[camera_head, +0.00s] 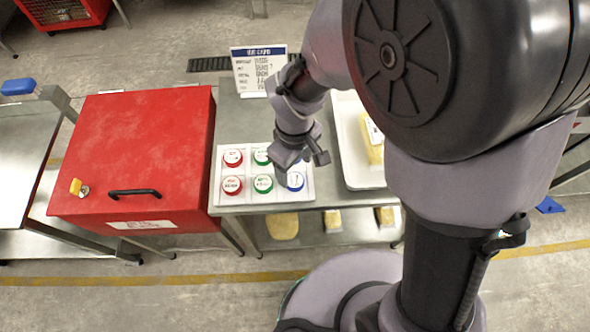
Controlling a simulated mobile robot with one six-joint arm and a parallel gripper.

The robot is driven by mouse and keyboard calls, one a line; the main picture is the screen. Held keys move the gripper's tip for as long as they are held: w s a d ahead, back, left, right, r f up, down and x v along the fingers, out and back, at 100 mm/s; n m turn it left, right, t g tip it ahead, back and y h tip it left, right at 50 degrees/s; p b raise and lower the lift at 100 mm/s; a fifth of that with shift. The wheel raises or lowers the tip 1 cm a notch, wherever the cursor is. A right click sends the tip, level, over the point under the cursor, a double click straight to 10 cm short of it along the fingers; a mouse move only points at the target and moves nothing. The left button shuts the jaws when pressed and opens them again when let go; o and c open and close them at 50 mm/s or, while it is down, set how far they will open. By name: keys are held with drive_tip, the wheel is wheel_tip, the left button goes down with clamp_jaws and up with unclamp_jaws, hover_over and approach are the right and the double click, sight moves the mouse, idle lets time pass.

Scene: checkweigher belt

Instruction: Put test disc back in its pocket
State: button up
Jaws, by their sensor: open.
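The white pocket tray (223,200) lies on the steel table. My gripper (300,171) is open, pointing down over the right side of the tray, close to the blue disc. No disc shows held in it. The upper right of the tray is hidden behind my gripper and wrist. I cannot tell whether the blue disc sits fully in its pocket or whether a finger touches it.
A red cabinet (140,150) with a black handle stands left of the table. A sign (258,68) stands behind the tray. A white bin (350,150) with a yellow pack (372,148) is at right. More packs lie on the lower shelf. My arm hides the far right.

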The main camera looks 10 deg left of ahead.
sight(295, 180)
drive_tip(key=d+r+m+t+y+p, duration=0.1)
drive_tip(key=d+r+m, duration=0.25)
drive_tip(key=r, duration=0.45)
drive_tip(key=d+r+m+t+p, duration=0.1)
drive_tip(key=d+r+m, duration=0.25)
drive_tip(key=r, duration=0.45)
drive_tip(key=s+d+r+m+t+y, duration=0.1)
drive_tip(key=s+d+r+m+t, duration=0.2)
drive_tip(key=s+d+r+m, duration=0.4)
drive_tip(key=shift+d+r+m+t, duration=0.4)
drive_tip(key=shift+d+m, duration=0.6)
drive_tip(key=shift+d, duration=0.15)
